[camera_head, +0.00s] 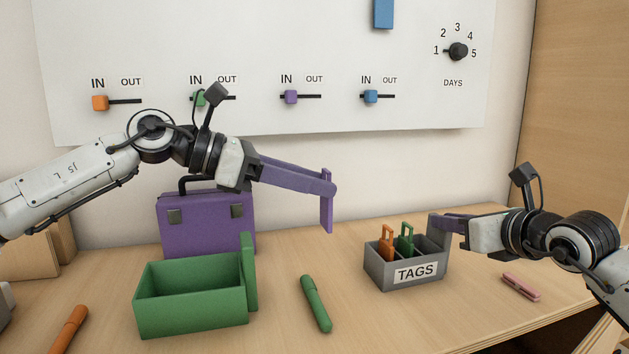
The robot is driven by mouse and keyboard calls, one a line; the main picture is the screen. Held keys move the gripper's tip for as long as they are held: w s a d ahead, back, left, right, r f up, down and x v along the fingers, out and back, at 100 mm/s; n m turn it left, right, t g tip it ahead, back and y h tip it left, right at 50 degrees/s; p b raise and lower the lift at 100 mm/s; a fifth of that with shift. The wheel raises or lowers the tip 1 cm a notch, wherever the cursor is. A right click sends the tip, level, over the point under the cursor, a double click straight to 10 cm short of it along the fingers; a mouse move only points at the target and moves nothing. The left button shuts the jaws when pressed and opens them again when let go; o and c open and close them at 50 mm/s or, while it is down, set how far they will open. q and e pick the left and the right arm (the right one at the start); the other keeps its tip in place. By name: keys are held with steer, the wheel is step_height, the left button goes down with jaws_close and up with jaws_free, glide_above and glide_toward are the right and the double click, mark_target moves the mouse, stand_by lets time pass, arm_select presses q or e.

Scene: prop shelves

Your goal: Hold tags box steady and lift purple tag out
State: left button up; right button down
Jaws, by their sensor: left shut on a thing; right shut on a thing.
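The grey tags box (378,280), labelled TAGS, stands on the table at right of centre. An orange tag (387,243) and a green tag (404,240) stand in it. My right gripper (440,224) is shut on the raised grey grip at the box's right end. The purple tag (327,212) hangs upright in the air, left of and above the box. My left gripper (325,186) is shut on its upper part; its fingers are a similar purple, so the tag's upper outline is hard to tell.
A green open bin (190,318) and a purple case (205,228) stand at left. A green marker (316,303) lies between bin and box. An orange marker (70,328) lies front left, a pink pen (520,287) at right. A white board (270,50) with sliders hangs behind.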

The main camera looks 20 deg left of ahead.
steer(key=c, duration=1.6)
jaws_free()
steer(key=shift+c, duration=0.2)
